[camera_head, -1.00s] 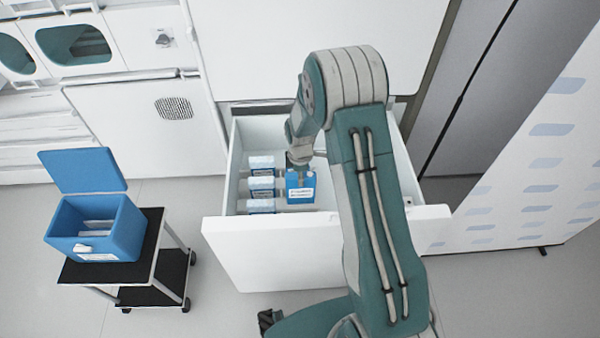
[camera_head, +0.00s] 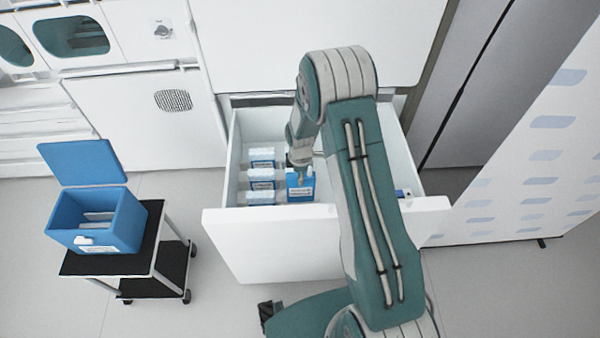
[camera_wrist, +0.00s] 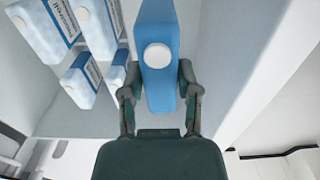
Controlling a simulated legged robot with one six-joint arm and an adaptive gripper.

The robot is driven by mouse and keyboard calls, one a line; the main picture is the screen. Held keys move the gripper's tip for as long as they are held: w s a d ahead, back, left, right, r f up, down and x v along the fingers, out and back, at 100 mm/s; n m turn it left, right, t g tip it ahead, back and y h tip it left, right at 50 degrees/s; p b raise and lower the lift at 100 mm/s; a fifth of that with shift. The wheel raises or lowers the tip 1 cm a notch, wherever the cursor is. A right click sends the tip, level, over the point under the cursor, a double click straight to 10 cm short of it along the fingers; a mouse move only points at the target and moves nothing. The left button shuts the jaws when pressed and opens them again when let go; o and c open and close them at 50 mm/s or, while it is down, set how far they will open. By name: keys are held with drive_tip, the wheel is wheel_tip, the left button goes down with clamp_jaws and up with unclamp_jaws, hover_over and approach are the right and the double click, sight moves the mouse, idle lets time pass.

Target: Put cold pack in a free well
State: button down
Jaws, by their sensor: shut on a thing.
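The cold pack (camera_head: 300,186) is a blue block with a white label and a round white cap. My gripper (camera_head: 300,162) is shut on it from above, inside the open white drawer. In the wrist view, my gripper's fingers (camera_wrist: 160,95) press on both sides of the blue pack (camera_wrist: 158,25). Whether the pack touches the drawer floor cannot be told. A blue box (camera_head: 118,215) with a raised lid stands on a cart at the left. Light dividers or items show inside it, but its free wells cannot be made out.
Several pale packs with blue labels (camera_head: 262,177) stand in the drawer (camera_head: 250,225), left of the held pack. They also show in the wrist view (camera_wrist: 80,80). The cart (camera_head: 170,260) is black-topped. Floor is clear between cart and drawer.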

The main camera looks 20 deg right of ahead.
sight(300, 192)
drive_tip(key=shift+f, duration=0.25)
drive_tip(key=shift+f, duration=1.75)
drive_tip(key=shift+f, duration=1.15)
drive_tip(key=shift+f, duration=1.5)
drive_tip(key=shift+f, duration=0.3)
